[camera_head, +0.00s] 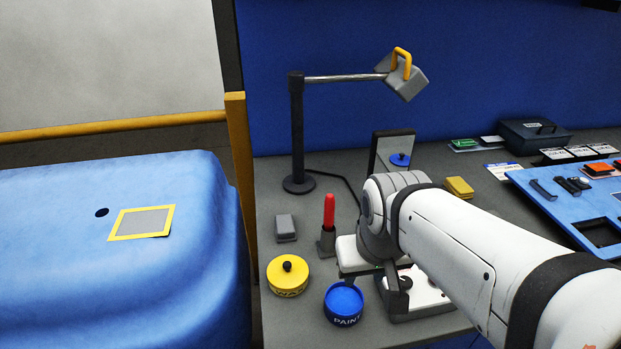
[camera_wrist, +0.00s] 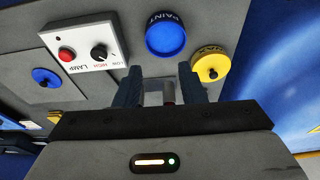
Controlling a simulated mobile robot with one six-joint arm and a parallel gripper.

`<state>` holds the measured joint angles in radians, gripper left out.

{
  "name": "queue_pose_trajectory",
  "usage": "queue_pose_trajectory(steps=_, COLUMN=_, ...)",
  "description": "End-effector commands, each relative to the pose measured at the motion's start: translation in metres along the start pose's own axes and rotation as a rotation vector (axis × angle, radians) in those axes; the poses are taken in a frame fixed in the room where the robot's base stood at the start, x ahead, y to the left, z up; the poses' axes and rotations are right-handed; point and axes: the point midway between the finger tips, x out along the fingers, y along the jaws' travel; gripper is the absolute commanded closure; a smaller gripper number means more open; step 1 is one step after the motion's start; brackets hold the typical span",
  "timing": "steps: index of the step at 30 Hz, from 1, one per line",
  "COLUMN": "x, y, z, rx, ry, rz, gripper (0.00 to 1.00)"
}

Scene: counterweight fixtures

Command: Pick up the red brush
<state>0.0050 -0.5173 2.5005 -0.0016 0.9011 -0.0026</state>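The red brush (camera_head: 329,211) stands upright in a small dark holder (camera_head: 326,242) on the grey bench in the head view. My gripper (camera_wrist: 160,72) is open in the wrist view, its two dark fingers apart. A small reddish-brown piece, likely the brush (camera_wrist: 168,92), shows low in the gap between the fingers, in front of a grey block-like shape. I cannot tell whether it lies between the fingers or beyond them. In the head view my wrist is just right of the brush, and my fingers are mostly hidden.
A blue paint pot (camera_head: 344,304) and a yellow lidded tin (camera_head: 288,276) stand in front of the brush. A grey block (camera_head: 285,228) lies to its left. A lamp control box (camera_wrist: 84,40) is beside the pot. A black post (camera_head: 297,130) with a weighted arm rises behind.

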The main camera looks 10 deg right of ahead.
Motion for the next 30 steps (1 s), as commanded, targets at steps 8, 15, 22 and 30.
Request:
queue_pose_trajectory(steps=8, x=-0.002, y=0.000, z=-0.011, rx=0.019, ry=-0.012, rz=0.000, gripper=0.51)
queue_pose_trajectory(steps=15, x=-0.001, y=0.000, z=-0.088, rx=0.152, ry=-0.095, rz=0.004, gripper=0.51)
queue_pose_trajectory(steps=22, x=0.026, y=-0.002, z=-0.176, rx=0.330, ry=-0.189, rz=0.029, gripper=0.51)
queue_pose_trajectory(steps=30, x=0.058, y=-0.003, z=-0.227, rx=0.446, ry=-0.247, rz=0.054, gripper=0.51)
